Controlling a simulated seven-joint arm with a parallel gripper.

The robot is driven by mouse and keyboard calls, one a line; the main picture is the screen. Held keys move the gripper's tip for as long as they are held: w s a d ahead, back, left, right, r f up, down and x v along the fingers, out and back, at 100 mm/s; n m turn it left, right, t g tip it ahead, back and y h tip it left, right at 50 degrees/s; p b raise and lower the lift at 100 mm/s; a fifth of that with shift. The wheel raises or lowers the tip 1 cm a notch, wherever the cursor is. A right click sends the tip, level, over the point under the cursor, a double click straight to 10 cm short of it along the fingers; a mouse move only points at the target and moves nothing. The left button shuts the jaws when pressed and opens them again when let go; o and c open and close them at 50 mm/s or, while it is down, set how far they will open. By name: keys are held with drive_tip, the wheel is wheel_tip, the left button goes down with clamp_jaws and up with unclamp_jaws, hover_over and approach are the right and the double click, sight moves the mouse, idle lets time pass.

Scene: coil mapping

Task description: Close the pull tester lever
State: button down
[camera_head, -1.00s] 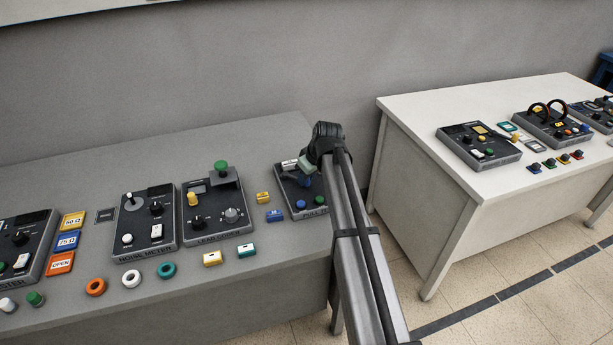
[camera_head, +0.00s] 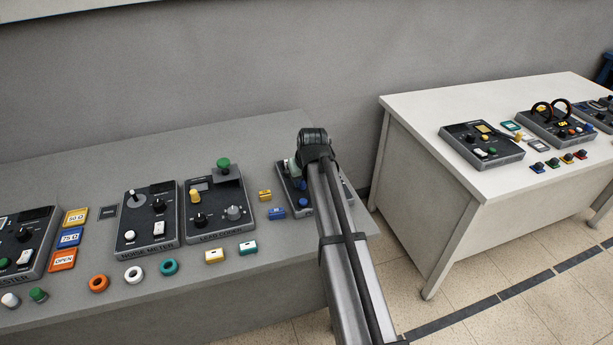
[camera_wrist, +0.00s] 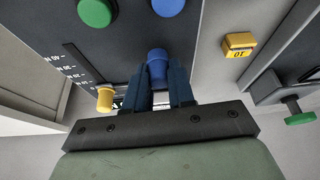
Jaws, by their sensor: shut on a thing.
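The pull tester (camera_head: 284,187) is the dark panel at the right end of the near desk, partly hidden behind my arm in the head view. In the wrist view its panel (camera_wrist: 115,50) carries a green button (camera_wrist: 95,12), a blue button (camera_wrist: 168,6), a printed scale and a yellow knob (camera_wrist: 105,98). A blue cylindrical lever handle (camera_wrist: 157,64) stands between my fingers. My gripper (camera_wrist: 164,88) is shut on this handle, with a dark finger on each side. The lever's pivot and its angle are hidden.
A yellow block (camera_head: 264,195) and a blue block (camera_head: 276,213) lie left of the pull tester. The lead tester-like panel with a green-topped post (camera_head: 223,165) stands further left. A white table (camera_head: 400,110) with more devices is across a floor gap to the right.

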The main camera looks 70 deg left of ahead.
drive_tip(key=s+m, duration=0.1)
drive_tip(key=s+m+t, duration=0.1)
drive_tip(key=m, duration=0.1)
drive_tip(key=shift+s+d+m, duration=0.2)
drive_tip(key=shift+s+m, duration=0.1)
drive_tip(key=shift+s, duration=0.05)
drive_tip(key=shift+s+a+m+t+h, duration=0.2)
drive_tip(key=shift+s+m+t, duration=0.35)
drive_tip(key=shift+m, duration=0.35)
drive_tip(key=shift+s+a+m+t+h, duration=0.1)
drive_tip(key=shift+s+m+t+h, duration=0.2)
drive_tip(key=shift+s+m, duration=0.5)
drive_tip(key=shift+w, duration=0.15)
drive_tip(key=c, duration=1)
unclamp_jaws()
drive_tip(key=shift+o, duration=0.2)
drive_tip(key=shift+d, duration=0.1)
drive_tip(key=v, duration=1.3)
drive_tip(key=shift+d+r, duration=0.15)
drive_tip(key=shift+r, duration=0.15)
